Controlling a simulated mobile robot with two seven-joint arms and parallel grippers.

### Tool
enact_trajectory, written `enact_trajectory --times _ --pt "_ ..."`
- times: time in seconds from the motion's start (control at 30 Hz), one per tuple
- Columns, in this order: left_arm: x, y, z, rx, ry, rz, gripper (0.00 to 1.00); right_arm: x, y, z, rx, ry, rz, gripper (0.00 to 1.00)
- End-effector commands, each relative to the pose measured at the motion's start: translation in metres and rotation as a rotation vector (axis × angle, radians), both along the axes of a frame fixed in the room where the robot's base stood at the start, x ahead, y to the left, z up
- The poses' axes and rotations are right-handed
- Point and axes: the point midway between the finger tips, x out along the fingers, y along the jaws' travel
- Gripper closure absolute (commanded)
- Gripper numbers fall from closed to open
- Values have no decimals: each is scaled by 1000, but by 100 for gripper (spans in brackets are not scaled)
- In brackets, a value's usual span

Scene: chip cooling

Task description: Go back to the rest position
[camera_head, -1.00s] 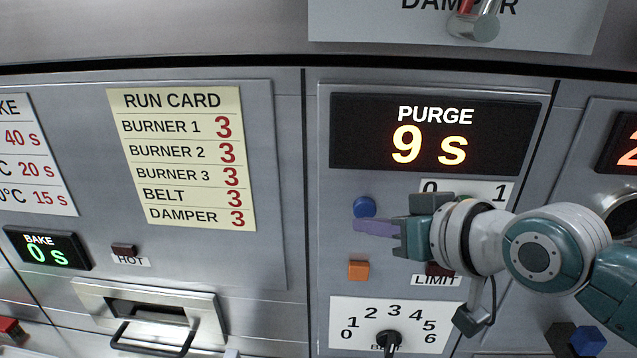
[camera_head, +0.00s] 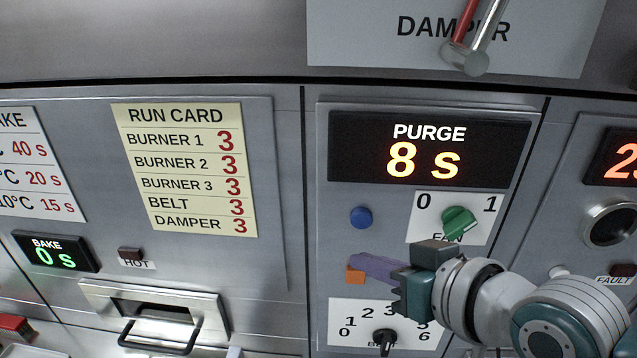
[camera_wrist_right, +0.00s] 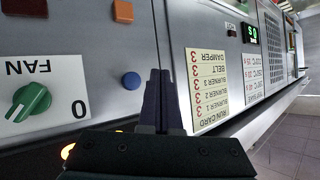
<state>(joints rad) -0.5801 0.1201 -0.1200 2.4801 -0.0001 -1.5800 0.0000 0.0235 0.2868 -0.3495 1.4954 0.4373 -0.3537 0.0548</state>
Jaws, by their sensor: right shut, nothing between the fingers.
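My right gripper (camera_head: 358,266) is shut and empty, in front of the control panel below the blue button (camera_head: 361,217). In the head view its fingertips overlap the upper part of the orange button (camera_head: 355,277); I cannot tell whether they touch it. The right wrist view shows the closed fingers (camera_wrist_right: 160,98) pointing along the panel, with the blue button (camera_wrist_right: 131,81) beside them. My left gripper is not in view.
The green fan knob (camera_head: 459,221) and purge display (camera_head: 430,148) are above my right arm. The belt dial (camera_head: 384,338) is below it. The damper lever (camera_head: 474,45) sticks out above. An oven drawer handle (camera_head: 160,340) juts out at lower left.

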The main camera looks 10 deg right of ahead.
Motion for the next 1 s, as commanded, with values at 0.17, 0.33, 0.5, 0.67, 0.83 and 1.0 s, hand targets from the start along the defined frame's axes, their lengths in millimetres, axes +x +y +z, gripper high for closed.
enact_trajectory --times 0.17,0.33,0.5,0.67,0.83,1.0 --pt "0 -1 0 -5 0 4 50 0 0 0 0 0 0 100" --pt "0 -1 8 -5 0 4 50 -13 6 6 -13 36 18 100" --pt "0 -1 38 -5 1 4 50 -75 15 29 -110 213 71 100" --pt "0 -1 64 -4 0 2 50 -152 -8 61 -249 433 57 100" --pt "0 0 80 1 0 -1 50 -215 -40 92 -347 616 -2 100" --pt "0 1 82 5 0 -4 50 -238 -53 102 -381 687 -31 100"
